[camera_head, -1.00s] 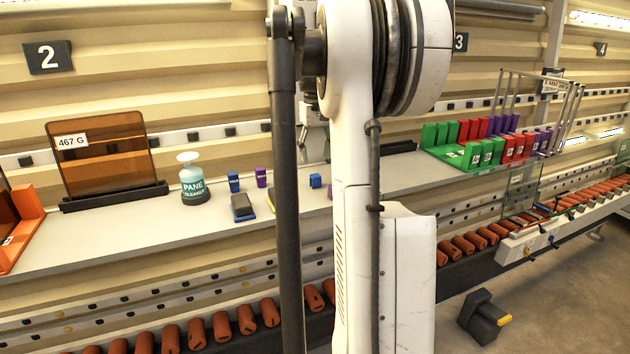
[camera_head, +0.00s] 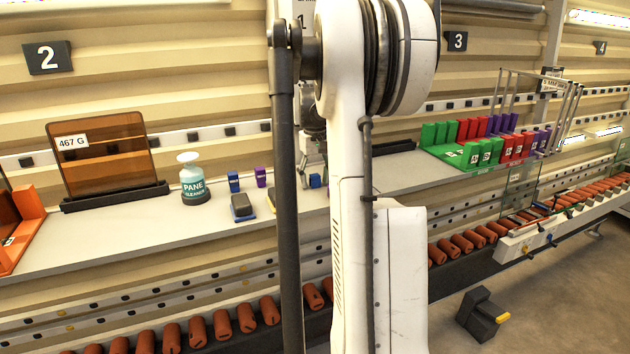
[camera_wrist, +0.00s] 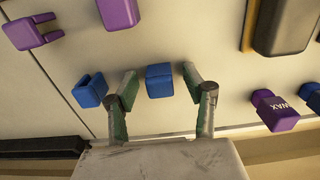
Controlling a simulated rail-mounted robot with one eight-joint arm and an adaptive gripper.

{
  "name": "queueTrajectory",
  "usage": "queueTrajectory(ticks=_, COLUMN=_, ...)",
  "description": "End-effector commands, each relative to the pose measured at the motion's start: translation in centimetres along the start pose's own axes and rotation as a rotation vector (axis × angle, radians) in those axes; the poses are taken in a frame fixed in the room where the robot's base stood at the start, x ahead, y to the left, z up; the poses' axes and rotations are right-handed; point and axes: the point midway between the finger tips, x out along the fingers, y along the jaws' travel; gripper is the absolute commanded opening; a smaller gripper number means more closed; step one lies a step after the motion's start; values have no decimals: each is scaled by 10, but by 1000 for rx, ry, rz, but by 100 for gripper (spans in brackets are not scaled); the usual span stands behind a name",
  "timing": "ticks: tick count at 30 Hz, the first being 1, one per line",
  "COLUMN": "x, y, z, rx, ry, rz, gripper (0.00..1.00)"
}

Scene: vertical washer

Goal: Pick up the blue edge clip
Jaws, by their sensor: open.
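In the wrist view a blue clip-like block (camera_wrist: 160,82) sits on the shelf between the two fingertips of my gripper (camera_wrist: 159,76), with a gap visible on each side. A second blue piece with a notched, clip-like shape (camera_wrist: 90,90) lies just left of the left finger. I cannot tell for sure which of the two is the blue edge clip. My gripper is open and empty. In the head view my gripper (camera_head: 314,158) is low over the shelf, partly hidden by my arm, and a blue piece (camera_head: 315,181) shows below it.
A notched purple clip (camera_wrist: 33,31) and a purple block (camera_wrist: 118,12) lie nearby. A purple WAX container (camera_wrist: 276,110) and a dark pad (camera_wrist: 285,25) are to the right. Racks of coloured blocks (camera_head: 485,145) stand right.

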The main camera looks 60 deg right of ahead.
Motion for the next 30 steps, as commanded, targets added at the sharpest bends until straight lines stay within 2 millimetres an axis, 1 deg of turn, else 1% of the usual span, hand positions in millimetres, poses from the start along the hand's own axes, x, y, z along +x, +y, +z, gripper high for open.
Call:
queueTrajectory(ticks=1, x=0, y=0, z=0, rx=0, ry=0, rz=0, gripper=46)
queueTrajectory(ticks=6, x=0, y=0, z=0, rx=0, ry=0, rz=0, gripper=23)
queueTrajectory(ticks=8, x=0, y=0, z=0, rx=0, ry=0, rz=0, gripper=15)
queueTrajectory(ticks=9, x=0, y=0, z=0, rx=0, ry=0, rz=0, gripper=14)
queueTrajectory(ticks=18, x=-1, y=0, z=0, rx=0, ry=0, rz=0, gripper=14)
queueTrajectory(ticks=23, x=-8, y=0, z=0, rx=0, ry=0, rz=0, gripper=14)
queueTrajectory(ticks=26, x=-18, y=0, z=0, rx=0, ry=0, rz=0, gripper=14)
queueTrajectory(ticks=29, x=-34, y=0, z=0, rx=0, ry=0, rz=0, gripper=14)
queueTrajectory(ticks=30, x=-43, y=0, z=0, rx=0, ry=0, rz=0, gripper=14)
